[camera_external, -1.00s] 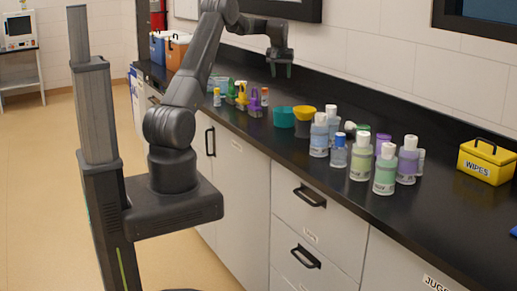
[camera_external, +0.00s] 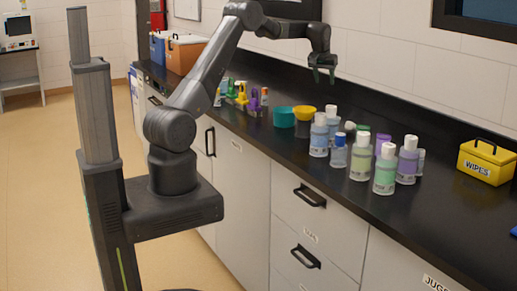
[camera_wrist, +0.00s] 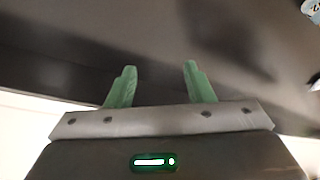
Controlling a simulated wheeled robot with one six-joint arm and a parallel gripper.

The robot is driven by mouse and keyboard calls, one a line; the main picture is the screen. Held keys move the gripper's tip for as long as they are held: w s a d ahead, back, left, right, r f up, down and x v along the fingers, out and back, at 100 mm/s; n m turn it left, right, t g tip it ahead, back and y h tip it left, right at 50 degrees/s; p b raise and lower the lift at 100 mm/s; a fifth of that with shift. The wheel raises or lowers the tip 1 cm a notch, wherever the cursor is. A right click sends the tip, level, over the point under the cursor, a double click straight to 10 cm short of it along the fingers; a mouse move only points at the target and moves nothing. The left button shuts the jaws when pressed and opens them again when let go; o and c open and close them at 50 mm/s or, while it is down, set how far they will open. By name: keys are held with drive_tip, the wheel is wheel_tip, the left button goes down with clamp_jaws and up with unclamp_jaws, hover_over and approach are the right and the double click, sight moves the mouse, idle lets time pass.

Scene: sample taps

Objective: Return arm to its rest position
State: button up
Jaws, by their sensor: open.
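My gripper (camera_external: 323,75) is in the air above the dark counter (camera_external: 262,140), behind and above the group of bottles in the external view. Its two green fingers point down and are apart, with nothing between them. In the wrist view my gripper (camera_wrist: 158,86) also shows open and empty, with the dark counter surface (camera_wrist: 150,35) beyond it. My arm is stretched out over the counter from its column at the left.
Several capped bottles (camera_external: 360,157) stand on the counter below my gripper. A yellow wipes box (camera_external: 487,161) is at the right. The floor at left is clear.

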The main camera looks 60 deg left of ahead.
drive_tip(key=d+m+h+b, duration=0.1)
drive_tip(key=d+m, duration=0.6)
drive_tip(key=d, duration=4.5)
drive_tip(key=shift+s+d+t+h, duration=0.3)
drive_tip(key=shift+s+h, duration=0.05)
drive_tip(key=shift+h, duration=0.55)
